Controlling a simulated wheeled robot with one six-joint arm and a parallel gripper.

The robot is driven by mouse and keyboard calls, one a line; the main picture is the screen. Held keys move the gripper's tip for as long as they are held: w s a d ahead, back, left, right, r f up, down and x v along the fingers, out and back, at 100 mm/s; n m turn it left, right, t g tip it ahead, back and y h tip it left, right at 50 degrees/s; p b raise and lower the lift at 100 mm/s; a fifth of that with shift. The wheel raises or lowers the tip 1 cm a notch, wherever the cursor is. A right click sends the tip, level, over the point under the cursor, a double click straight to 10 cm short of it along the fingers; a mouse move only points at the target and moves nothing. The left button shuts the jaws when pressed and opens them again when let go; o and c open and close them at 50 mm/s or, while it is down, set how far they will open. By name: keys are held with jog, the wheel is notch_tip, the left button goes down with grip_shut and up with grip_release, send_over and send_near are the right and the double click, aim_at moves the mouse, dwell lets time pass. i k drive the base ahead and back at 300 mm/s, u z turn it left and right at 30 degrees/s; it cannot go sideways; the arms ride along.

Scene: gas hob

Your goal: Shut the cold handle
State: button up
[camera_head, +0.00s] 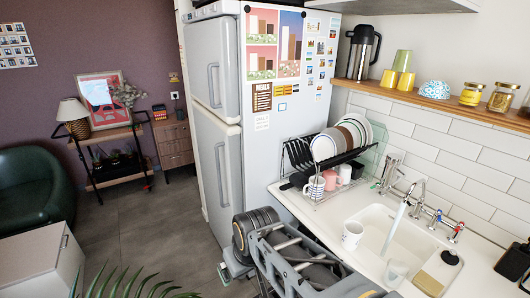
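A chrome tap (415,199) stands behind the white sink (419,247) at the right. A pale stream of water (394,229) falls from its spout into the basin. A small handle with a blue mark (436,217), which looks like the cold handle, sits to the right of the spout. A handle with a red mark (457,231) is further right. More chrome fittings (388,174) with small coloured marks stand left of the spout. The handles' exact angles are too small to tell. My grey and black arm parts fill the bottom middle; no gripper fingertips can be made out.
A white mug (352,235) stands on the sink's left edge, and a glass (396,272) is at its front. A dish rack (325,188) with plates and cups is left of the sink. A shelf (436,99) runs above. The fridge (225,120) stands further left.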

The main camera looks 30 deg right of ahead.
aim_at(438, 213)
jog(key=z, duration=0.05)
jog(key=k, duration=0.5)
jog(key=z, duration=0.65)
jog(key=i, duration=0.35)
jog(key=z, duration=1.8)
jog(key=k, duration=0.5)
jog(key=u, duration=1.9)
jog(key=i, duration=1.15)
jog(key=z, duration=1.65)
